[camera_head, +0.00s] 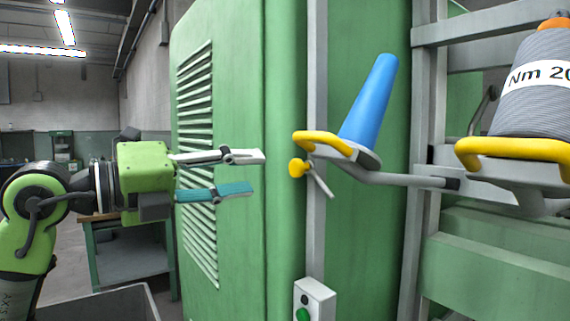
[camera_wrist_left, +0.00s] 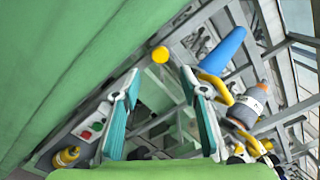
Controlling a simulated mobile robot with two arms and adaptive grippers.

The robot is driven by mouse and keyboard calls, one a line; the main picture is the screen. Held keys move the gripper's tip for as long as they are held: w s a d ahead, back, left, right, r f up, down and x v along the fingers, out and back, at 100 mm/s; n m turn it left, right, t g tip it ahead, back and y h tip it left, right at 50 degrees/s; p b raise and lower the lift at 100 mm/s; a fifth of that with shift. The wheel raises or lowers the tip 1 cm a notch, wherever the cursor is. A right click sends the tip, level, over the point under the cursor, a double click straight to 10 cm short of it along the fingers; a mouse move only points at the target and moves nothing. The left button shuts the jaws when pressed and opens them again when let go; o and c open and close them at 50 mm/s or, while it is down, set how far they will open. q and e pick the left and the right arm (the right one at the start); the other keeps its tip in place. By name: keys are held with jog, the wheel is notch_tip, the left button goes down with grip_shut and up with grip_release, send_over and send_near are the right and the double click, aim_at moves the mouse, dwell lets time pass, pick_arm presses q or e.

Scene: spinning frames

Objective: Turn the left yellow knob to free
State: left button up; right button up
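The left yellow knob (camera_head: 297,168) is a small round knob by the grey upright, below a yellow curved handle (camera_head: 325,143) and beside a thin grey lever. In the left wrist view the knob (camera_wrist_left: 160,54) appears between and beyond the fingertips. My left gripper (camera_head: 257,172) is open and empty, its two fingers one above the other, pointing right at the knob. A gap remains between fingertips and knob. The left gripper (camera_wrist_left: 161,76) also shows in the left wrist view. My right gripper is not in view.
A blue cone (camera_head: 370,100) stands tilted on a holder behind the handle. A grey yarn bobbin (camera_head: 535,90) with another yellow handle (camera_head: 510,150) is at right. A green machine cabinet (camera_head: 240,90) is close behind my gripper. A switch box (camera_head: 315,298) sits below.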

aim_at(294, 169)
pick_arm(q)
jog(key=p+x, duration=0.2)
jog(key=x, duration=0.5)
jog(key=shift+w+d+r, duration=0.1)
jog(key=shift+w+d, duration=0.1)
jog(key=shift+d, duration=0.1)
jog(key=shift+w+d, duration=0.3)
jog(key=shift+d, duration=0.1)
jog(key=c, duration=1.1)
